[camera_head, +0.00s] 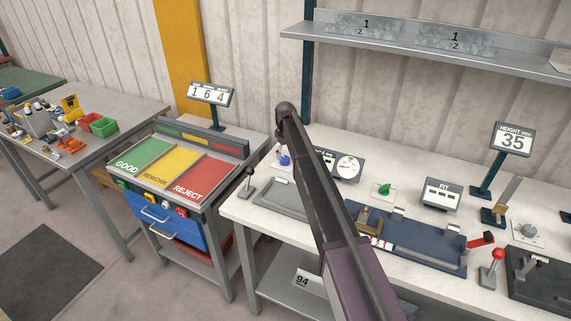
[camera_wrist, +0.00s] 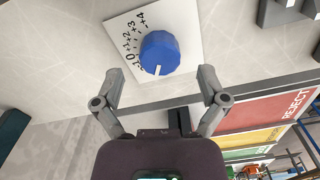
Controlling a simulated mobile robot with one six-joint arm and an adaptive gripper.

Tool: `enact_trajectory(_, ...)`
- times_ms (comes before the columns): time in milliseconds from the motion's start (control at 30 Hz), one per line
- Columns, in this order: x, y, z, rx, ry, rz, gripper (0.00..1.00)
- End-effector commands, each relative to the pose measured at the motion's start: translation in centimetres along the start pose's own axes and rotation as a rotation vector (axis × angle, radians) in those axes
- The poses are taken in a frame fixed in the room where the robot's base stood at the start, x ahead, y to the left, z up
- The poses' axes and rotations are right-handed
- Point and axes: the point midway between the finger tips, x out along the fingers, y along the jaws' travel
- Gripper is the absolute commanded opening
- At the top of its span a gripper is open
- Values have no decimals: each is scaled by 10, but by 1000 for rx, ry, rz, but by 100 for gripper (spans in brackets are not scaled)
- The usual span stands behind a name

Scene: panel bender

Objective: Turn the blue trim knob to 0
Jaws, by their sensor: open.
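The blue trim knob (camera_wrist: 160,52) sits on a white plate (camera_wrist: 190,20) in the upper middle of the wrist view. The printed scale (camera_wrist: 135,40) runs along its left side, with 0 and +1 to +4 readable. The knob's white mark points to the bottom of the picture, beyond the low end of the readable numbers and away from 0. My gripper (camera_wrist: 160,80) is open and empty, its two fingers wide apart just below the knob in the picture, not touching it. In the head view the blue knob (camera_head: 285,160) shows beside my dark arm, which hides my gripper.
A white dial gauge (camera_head: 348,167) stands right of the knob, with a green knob (camera_head: 384,190) further right. A grey tray (camera_head: 282,198) lies in front. The GOOD/REWORK/REJECT stand (camera_head: 205,180) is left of the bench. Bare bench top surrounds the knob plate.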

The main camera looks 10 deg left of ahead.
Motion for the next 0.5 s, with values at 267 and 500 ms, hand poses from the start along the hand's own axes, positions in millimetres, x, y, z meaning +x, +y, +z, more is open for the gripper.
enact_trajectory(267, 23, 0, 0, 0, 0, 0, 92)
enact_trajectory(500, 31, 0, 0, 0, 0, 0, 92)
